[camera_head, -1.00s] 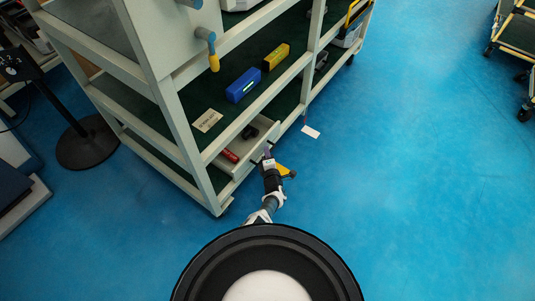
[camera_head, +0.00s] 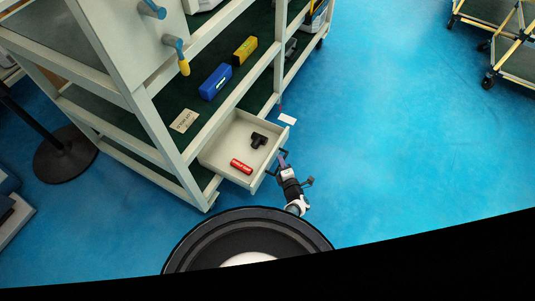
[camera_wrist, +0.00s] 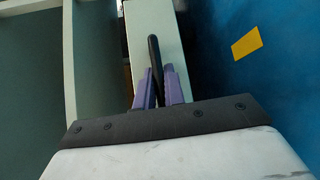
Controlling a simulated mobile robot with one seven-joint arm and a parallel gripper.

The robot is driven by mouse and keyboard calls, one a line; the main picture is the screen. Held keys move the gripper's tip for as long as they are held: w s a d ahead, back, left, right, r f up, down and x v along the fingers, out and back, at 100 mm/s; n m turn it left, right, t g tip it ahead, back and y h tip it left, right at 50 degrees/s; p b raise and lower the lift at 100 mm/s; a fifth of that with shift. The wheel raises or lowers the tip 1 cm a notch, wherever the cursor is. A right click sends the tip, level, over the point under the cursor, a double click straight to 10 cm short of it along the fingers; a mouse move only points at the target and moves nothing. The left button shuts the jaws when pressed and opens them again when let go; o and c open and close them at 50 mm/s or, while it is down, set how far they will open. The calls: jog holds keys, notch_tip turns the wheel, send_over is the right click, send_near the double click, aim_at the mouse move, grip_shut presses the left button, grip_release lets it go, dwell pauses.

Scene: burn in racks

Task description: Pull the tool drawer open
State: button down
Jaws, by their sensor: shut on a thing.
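The tool drawer (camera_head: 212,153) sticks out of the lower part of the rack, and its inside shows. A red cylinder-like item with white lettering (camera_head: 241,166) and a black tool-like item (camera_head: 258,140) lie in it. The drawer's dark handle (camera_head: 273,165) is on its front face. My gripper (camera_head: 283,158) is at that handle. In the wrist view, its purple fingers (camera_wrist: 160,88) are shut on the black handle bar (camera_wrist: 154,55), in front of the pale drawer front (camera_wrist: 150,20).
The rack (camera_head: 165,150) holds a blue box (camera_head: 215,82), a yellow box (camera_head: 245,50) and a card (camera_head: 184,121) on the shelf above. A white tag (camera_head: 287,119) hangs near the drawer. A black stand base (camera_head: 65,153) is at left.

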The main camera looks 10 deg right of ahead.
jog(key=shift+s+d, duration=0.75)
jog(key=shift+d, duration=0.3)
jog(key=shift+s+d, duration=0.7)
jog(key=shift+d, duration=0.3)
jog(key=c, duration=1.5)
grip_release()
jog(key=shift+s, duration=0.1)
